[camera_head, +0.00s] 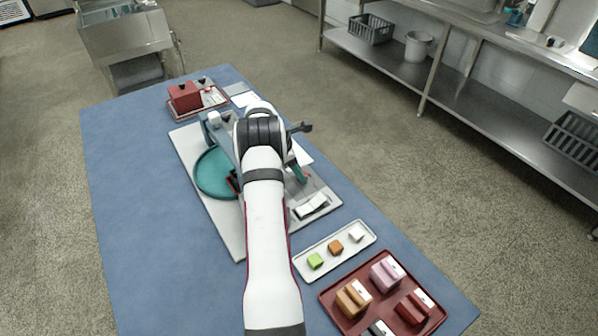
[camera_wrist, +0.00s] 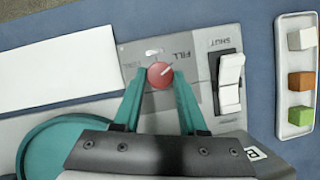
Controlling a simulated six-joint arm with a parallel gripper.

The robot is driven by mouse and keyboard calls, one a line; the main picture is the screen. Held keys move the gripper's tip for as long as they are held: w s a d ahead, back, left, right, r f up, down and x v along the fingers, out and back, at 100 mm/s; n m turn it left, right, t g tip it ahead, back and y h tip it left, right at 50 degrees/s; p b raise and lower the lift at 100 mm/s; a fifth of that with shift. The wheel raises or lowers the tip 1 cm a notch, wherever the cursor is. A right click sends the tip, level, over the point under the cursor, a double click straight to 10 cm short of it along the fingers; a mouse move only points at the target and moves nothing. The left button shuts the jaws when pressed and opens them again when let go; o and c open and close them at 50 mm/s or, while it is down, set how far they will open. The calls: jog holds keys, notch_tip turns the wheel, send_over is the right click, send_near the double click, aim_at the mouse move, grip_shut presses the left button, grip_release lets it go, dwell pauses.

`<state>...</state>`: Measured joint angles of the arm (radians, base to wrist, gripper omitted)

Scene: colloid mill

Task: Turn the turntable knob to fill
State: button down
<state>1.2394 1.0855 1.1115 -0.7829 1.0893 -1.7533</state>
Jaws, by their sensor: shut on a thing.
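The red round knob (camera_wrist: 160,75) sits on a grey panel (camera_wrist: 205,118) in the wrist view. A pale pointer line on it points to the upper right, roughly toward the printed word FILL. My gripper (camera_wrist: 160,84) has its teal fingers on either side of the knob, shut on it. A white rocker-like switch (camera_wrist: 230,82) stands right of the knob, under the word SHUT. The teal round turntable (camera_head: 214,174) lies left of my arm in the head view, and part of it shows in the wrist view. My arm hides much of the machine in the head view.
A white tray (camera_head: 299,271) with green, orange and white cubes lies near the panel. A maroon tray (camera_head: 327,297) with coloured blocks is at the front right. A red box (camera_head: 185,96) stands at the back. The blue table's left side (camera_head: 120,200) is clear.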

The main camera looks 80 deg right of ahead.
dwell(0.3)
jog(key=shift+c, duration=2.3)
grip_release()
jog(key=v, duration=1.5)
jog(key=shift+r, duration=0.4)
jog(key=shift+w+a, duration=0.1)
jog(key=shift+w, duration=0.05)
